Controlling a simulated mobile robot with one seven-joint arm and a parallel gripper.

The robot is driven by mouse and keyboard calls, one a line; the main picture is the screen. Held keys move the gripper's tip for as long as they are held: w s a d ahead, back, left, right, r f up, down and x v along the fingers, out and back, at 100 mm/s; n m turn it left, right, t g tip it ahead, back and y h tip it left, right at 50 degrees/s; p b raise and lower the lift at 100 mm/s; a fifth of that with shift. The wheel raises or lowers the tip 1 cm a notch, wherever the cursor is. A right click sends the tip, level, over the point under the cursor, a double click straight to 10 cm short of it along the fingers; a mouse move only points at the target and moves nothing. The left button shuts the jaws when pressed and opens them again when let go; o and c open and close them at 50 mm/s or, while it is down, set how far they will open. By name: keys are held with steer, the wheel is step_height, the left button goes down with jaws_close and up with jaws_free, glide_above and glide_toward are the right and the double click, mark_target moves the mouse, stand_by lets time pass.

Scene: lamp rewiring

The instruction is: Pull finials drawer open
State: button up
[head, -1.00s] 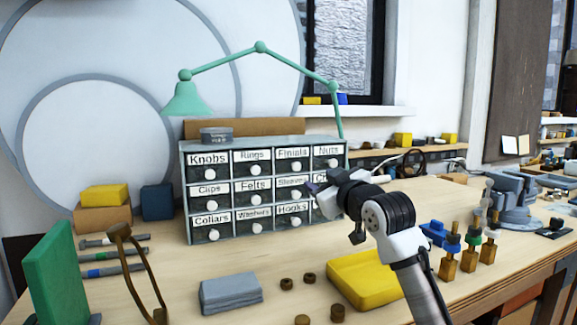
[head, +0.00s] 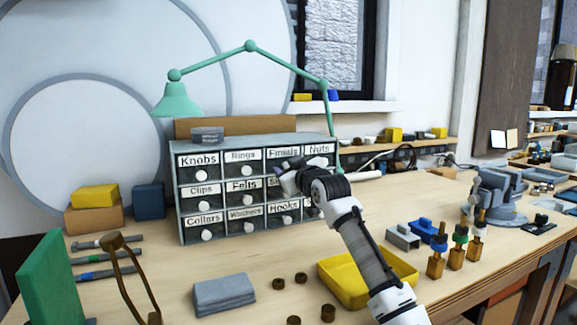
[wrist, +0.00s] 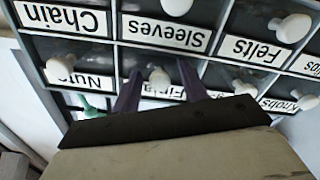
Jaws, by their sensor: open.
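The drawer cabinet (head: 250,140) stands at the back of the bench, with white labels and round white knobs. The Finials drawer (head: 283,154) is in its top row, between Rings and Nuts, and is shut. My gripper (head: 287,165) is in front of it and hides its knob in the head view. In the wrist view, which is upside down, the two dark purple fingers of my gripper (wrist: 160,68) are open. The white Finials knob (wrist: 159,80) shows between them, with a gap on each side. My gripper partly covers the Finials label there.
The green lamp (head: 178,100) arches over the cabinet. A yellow tray (head: 345,292), a grey cloth (head: 224,292) and several small brown parts lie on the bench in front. Brass posts stand to the right. My forearm passes over the yellow tray.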

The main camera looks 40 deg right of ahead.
steer(key=shift+w, duration=0.1)
jaws_close()
stand_by(0.4)
